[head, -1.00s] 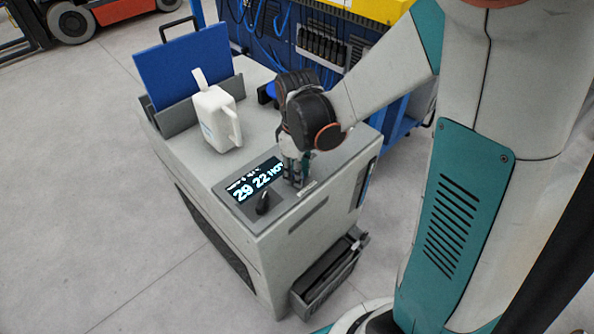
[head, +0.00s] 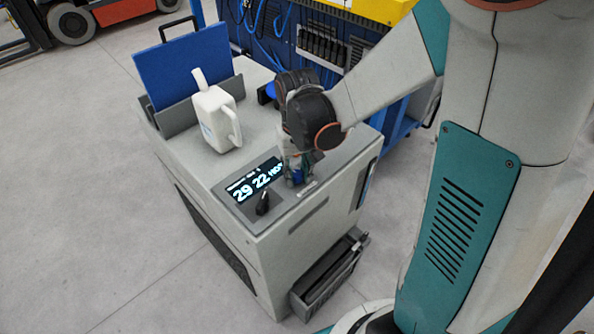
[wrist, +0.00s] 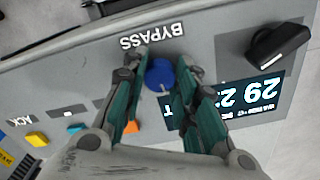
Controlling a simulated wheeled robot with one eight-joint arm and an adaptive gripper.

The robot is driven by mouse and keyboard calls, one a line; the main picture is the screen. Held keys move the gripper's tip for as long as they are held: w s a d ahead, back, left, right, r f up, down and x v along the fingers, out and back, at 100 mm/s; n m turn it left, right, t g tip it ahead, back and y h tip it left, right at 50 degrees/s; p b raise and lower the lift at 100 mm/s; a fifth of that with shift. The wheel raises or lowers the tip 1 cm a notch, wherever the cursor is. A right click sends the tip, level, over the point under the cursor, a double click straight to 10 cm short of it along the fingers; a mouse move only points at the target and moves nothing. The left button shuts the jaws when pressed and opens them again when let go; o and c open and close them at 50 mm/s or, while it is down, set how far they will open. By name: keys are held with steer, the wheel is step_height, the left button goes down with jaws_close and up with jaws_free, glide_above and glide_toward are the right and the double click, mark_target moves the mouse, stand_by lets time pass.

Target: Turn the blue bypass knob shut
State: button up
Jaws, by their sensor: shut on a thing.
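The blue bypass knob (wrist: 160,74) sits on the grey panel below the printed word BYPASS, between the two fingertips of my gripper (wrist: 160,70). A pale pointer mark shows on its face. My gripper is shut on the knob, with one finger on each side. In the head view my gripper (head: 297,170) points down at the front panel of the grey cabinet (head: 222,172), and a bit of blue shows between the fingers.
A black knob (head: 263,202) stands beside the lit display (head: 256,180). A white jug (head: 216,118) and a blue board (head: 185,65) stand farther back.

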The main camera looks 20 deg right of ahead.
mark_target(297, 174)
steer(key=shift+m, duration=0.6)
steer(key=o, duration=1.1)
step_height(297, 174, up, 12)
steer(key=shift+s, duration=0.1)
